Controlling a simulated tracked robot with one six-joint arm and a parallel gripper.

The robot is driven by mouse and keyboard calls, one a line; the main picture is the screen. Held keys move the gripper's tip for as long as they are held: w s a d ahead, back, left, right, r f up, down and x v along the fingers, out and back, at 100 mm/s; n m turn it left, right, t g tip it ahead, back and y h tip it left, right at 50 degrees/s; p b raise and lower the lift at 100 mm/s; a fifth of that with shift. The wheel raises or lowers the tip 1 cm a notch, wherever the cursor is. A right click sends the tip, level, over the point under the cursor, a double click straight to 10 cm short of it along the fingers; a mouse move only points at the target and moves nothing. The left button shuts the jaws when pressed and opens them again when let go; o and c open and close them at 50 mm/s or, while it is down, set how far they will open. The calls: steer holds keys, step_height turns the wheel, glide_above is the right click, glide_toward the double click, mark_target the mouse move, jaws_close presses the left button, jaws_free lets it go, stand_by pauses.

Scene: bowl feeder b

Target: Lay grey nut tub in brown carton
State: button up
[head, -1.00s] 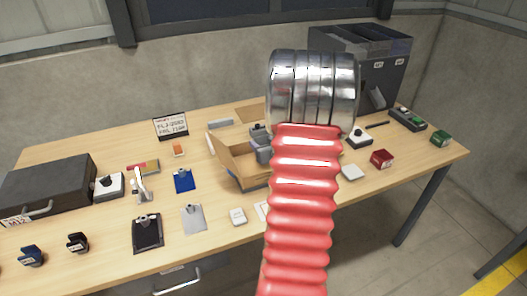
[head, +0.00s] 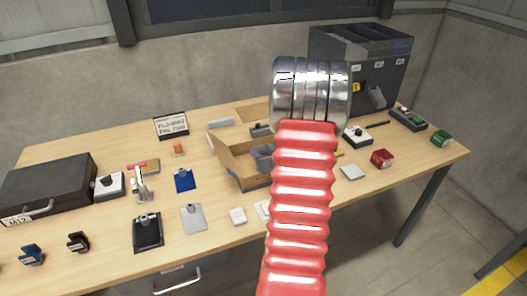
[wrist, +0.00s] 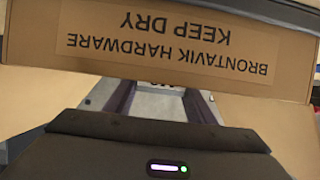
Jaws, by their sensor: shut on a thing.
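The brown carton (head: 229,160) stands open near the middle of the bench, one flap folded up at its left. Its printed flap (wrist: 185,45) crosses the top of the wrist view, lettering upside down. The grey nut tub (head: 263,153) shows inside the carton opening, partly covered by my red arm. My gripper (wrist: 158,90) points at the carton in the wrist view and is shut on the tub. Little of the tub shows there, and the flap hides what lies beyond the fingertips. I cannot tell whether the tub touches the carton floor.
A black case (head: 48,188) stands at the left. A tall dark bin unit (head: 340,50) stands at the back right. A red box (head: 381,158) and a white pad (head: 352,172) lie right of my arm. Small plates and clips lie along the front.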

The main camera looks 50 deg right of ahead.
steer(key=shift+f, duration=0.3)
steer(key=o, duration=1)
steer(key=shift+s+r, duration=0.1)
steer(key=shift+r, duration=0.65)
steer(key=v, duration=1.1)
steer(key=shift+s+a, duration=0.2)
steer(key=shift+s, duration=0.15)
